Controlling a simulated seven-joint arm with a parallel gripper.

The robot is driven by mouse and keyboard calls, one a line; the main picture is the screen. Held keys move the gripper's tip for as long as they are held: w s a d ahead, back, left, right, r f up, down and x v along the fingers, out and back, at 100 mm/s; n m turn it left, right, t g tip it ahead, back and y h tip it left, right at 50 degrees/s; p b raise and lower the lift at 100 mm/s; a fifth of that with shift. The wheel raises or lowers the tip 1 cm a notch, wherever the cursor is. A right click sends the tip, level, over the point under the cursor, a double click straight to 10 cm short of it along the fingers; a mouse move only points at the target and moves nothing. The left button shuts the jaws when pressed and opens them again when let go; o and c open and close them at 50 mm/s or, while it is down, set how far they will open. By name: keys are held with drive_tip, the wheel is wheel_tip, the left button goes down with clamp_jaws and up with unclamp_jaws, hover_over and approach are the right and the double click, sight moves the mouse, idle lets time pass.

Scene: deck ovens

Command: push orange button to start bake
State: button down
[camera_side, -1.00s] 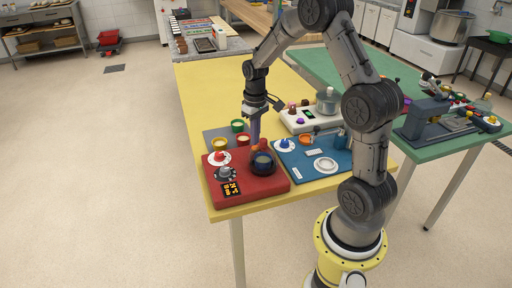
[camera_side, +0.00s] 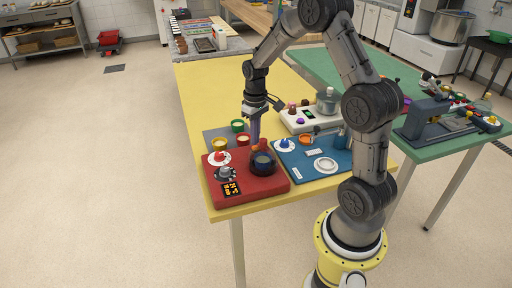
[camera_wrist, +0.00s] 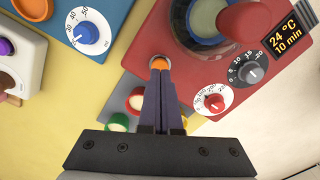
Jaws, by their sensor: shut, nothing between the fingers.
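The orange button (camera_wrist: 159,62) is on the edge of the red oven panel (camera_wrist: 180,70), just beyond my fingertips in the wrist view. In the side view the orange button (camera_side: 254,149) shows as a small spot at the back of the red panel (camera_side: 270,188). My gripper (camera_wrist: 160,74) is shut and empty, pointing down at the button. Its fingertips overlap the button's near edge in the wrist view; I cannot tell whether they touch or press it. My gripper (camera_side: 254,145) also shows in the side view.
The red panel carries a dark round pot (camera_side: 262,163), a red handle-like part (camera_wrist: 262,20), a white dial (camera_wrist: 213,99), a black dial (camera_wrist: 248,72) and a display (camera_wrist: 289,36) reading 24 °C, 10 min. A blue panel (camera_side: 305,170) stands beside it. Small coloured bowls (camera_side: 238,126) sit behind.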

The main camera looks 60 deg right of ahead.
drive_tip(key=shift+f, duration=0.95)
idle(0.6)
drive_tip(key=shift+r, duration=3.5)
drive_tip(key=s+a+r+n+t, duration=0.2)
drive_tip(key=a+r, duration=0.5)
drive_tip(key=s+a+r+n+t, duration=0.1)
drive_tip(key=s+a+r+t, duration=0.1)
drive_tip(key=a+r, duration=0.45)
drive_tip(key=s+a, duration=0.3)
drive_tip(key=s, duration=0.4)
drive_tip(key=s+a+f+t, duration=0.1)
drive_tip(key=s+a, duration=0.2)
drive_tip(key=s, duration=0.4)
drive_tip(key=shift+s+a+f+t, duration=0.25)
drive_tip(key=shift+s+f+t, duration=0.05)
